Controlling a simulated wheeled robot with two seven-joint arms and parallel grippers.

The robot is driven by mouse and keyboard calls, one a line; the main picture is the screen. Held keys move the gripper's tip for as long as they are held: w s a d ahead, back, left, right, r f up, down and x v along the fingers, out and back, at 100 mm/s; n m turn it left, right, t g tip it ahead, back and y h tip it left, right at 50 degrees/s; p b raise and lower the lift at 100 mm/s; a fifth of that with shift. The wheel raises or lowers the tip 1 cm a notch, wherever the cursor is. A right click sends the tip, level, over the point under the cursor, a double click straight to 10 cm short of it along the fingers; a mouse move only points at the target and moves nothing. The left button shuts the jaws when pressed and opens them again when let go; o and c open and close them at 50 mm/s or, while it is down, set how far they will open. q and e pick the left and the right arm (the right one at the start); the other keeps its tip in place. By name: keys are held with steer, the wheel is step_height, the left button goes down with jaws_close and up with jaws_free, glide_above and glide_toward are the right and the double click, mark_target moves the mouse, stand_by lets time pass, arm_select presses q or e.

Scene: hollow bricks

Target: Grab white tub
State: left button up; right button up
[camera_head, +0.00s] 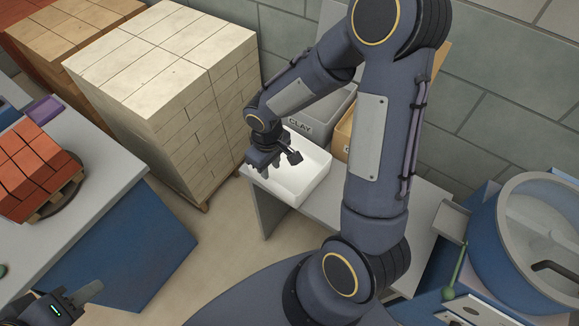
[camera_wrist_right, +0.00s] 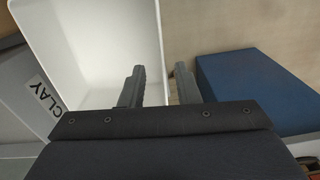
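The white tub (camera_head: 303,186) is an open, empty-looking box on the grey table beside the wall in the head view. My right gripper (camera_head: 275,170) is over its left rim. In the right wrist view the tub (camera_wrist_right: 110,45) fills the upper left. There the two fingers of my right gripper (camera_wrist_right: 160,85) are apart, with the tub's wall between or just beyond them; I cannot tell whether they touch it. My left gripper (camera_head: 72,304) is only partly in view at the lower left corner, and its fingers are not clear.
A grey bin marked CLAY (camera_head: 318,115) stands right behind the tub, with a yellowish bin (camera_head: 343,138) beside it. Stacked pale bricks (camera_head: 185,90) stand left. A blue machine with a drum (camera_head: 530,235) is at right. Red bricks (camera_head: 30,165) sit on another table.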

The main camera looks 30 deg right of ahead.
step_height(320, 180, down, 8)
steer(key=shift+a+f, duration=0.15)
jaws_close()
stand_by(0.4)
